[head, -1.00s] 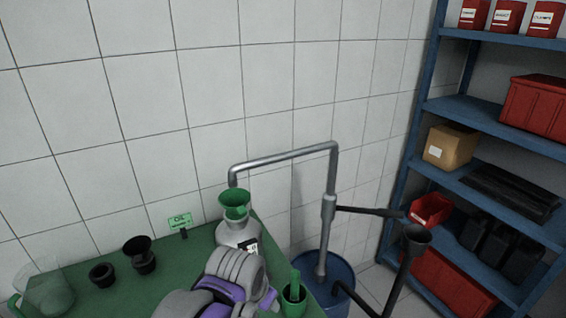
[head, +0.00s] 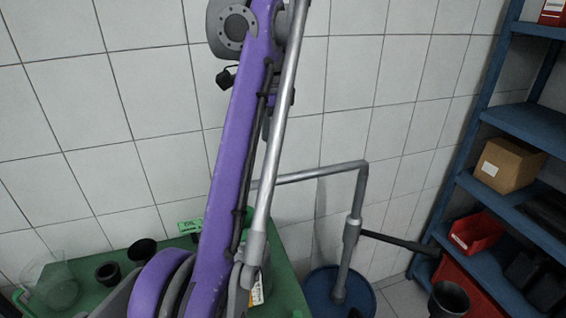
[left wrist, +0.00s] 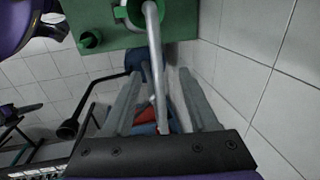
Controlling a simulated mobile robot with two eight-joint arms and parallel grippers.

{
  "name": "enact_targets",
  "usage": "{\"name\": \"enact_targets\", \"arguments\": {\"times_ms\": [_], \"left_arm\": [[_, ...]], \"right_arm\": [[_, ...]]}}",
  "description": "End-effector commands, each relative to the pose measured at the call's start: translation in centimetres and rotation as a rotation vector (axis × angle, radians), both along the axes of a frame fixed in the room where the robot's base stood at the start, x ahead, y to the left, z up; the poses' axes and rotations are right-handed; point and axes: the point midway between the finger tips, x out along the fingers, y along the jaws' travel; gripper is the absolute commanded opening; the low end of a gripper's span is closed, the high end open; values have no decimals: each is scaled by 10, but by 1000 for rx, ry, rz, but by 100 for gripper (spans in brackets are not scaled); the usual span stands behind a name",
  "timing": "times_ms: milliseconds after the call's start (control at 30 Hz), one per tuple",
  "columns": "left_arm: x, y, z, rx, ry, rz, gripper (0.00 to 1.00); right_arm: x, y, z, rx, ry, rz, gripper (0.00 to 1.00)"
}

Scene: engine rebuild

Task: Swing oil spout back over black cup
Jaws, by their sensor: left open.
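The grey oil spout (head: 310,175) runs left from its upright pipe (head: 352,235) above the blue drum (head: 325,285). In the left wrist view the spout (left wrist: 153,45) has its end at the green funnel (left wrist: 130,14). The black cup (head: 449,300) is at the lower right, well away from the spout's end. It also shows in the left wrist view (left wrist: 68,130). My left gripper (left wrist: 158,75) is open, with its fingers apart on either side of the spout in that view; I cannot tell if they touch it. My right gripper is not in view.
My raised purple arm hides the bottle area in the head view. A black bar (head: 395,242) sticks out right from the upright pipe. Blue shelves (head: 520,125) stand at right. A clear jug (head: 52,285) and two black parts (head: 108,272) are on the green table (head: 285,270).

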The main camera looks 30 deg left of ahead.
Motion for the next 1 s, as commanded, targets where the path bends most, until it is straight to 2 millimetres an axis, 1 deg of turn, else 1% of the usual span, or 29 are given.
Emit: {"name": "enact_targets", "arguments": {"times_ms": [167, 400, 600, 700, 800, 1000], "left_arm": [[-1, 2, -17, 0, 8, -1, 59], [4, 9, -63, 1, 9, -1, 59], [8, 14, -93, 1, 6, 0, 59], [9, 15, -103, 0, 5, 0, 59], [10, 16, -108, 0, 4, 0, 59], [11, 16, -109, 1, 2, -1, 59]], "right_arm": [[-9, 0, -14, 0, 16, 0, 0], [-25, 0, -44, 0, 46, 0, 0], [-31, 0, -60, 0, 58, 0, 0], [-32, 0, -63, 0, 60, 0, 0], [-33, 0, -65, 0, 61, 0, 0], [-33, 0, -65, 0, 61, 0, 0]]}}
